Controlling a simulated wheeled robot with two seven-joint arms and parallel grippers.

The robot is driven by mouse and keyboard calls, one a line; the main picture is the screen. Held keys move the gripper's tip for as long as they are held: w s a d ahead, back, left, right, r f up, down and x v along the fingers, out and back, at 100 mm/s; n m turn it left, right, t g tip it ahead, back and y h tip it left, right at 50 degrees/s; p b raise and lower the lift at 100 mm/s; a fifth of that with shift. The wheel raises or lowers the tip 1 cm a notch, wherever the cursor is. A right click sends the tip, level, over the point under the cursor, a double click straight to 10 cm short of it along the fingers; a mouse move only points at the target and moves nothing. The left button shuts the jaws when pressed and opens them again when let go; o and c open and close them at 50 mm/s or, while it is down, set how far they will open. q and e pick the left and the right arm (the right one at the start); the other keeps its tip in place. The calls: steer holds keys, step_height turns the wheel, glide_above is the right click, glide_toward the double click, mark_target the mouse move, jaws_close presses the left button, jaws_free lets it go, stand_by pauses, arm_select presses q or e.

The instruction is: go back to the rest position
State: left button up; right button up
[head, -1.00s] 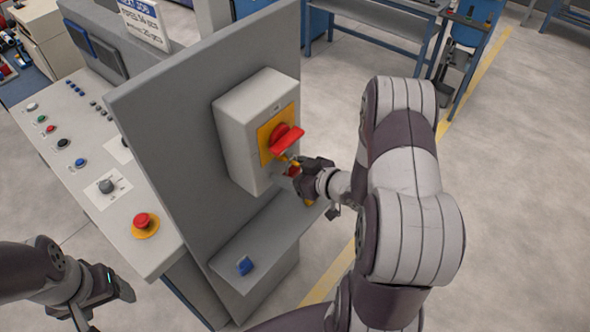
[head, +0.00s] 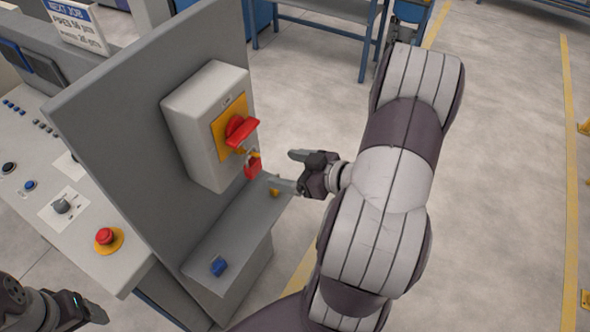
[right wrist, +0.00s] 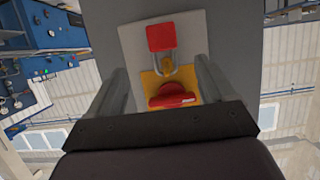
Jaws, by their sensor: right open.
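My right gripper (head: 291,171) is open and empty, just right of the grey switch box (head: 190,140) in the head view. A gap of floor shows between its fingertips and the box. A red padlock (head: 252,167) hangs below the red rotary handle (head: 241,130) on the box's yellow plate. In the right wrist view the padlock (right wrist: 161,37), its shackle and the handle (right wrist: 172,101) show between the spread fingers, with nothing gripped. My left gripper (head: 84,309) is at the bottom left corner, partly cut off; its jaw opening is unclear.
The grey panel (head: 120,120) carries the box. A small shelf below it holds a blue object (head: 218,266) and a small yellow one (head: 274,192). A console with a red emergency button (head: 104,236) stands at left. Open floor (head: 500,170) lies right of my arm.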

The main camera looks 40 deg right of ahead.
steer(key=s+d+f+m+g+h, duration=0.6)
steer(key=s+d+f+g+h, duration=0.15)
steer(key=d, duration=0.25)
steer(key=w+a+r+n+g+y+b, duration=0.1)
steer(key=a+r+g, duration=0.1)
steer(key=a, duration=0.9)
steer(key=w+a+r+g+y+b, duration=0.1)
steer(key=a+r, duration=0.2)
steer(key=a, duration=0.8)
steer(key=shift+w+a+r+n+g, duration=0.2)
steer(key=shift+w+r+n+g, duration=0.15)
steer(key=shift+n, duration=0.05)
steer(key=shift+y, duration=0.25)
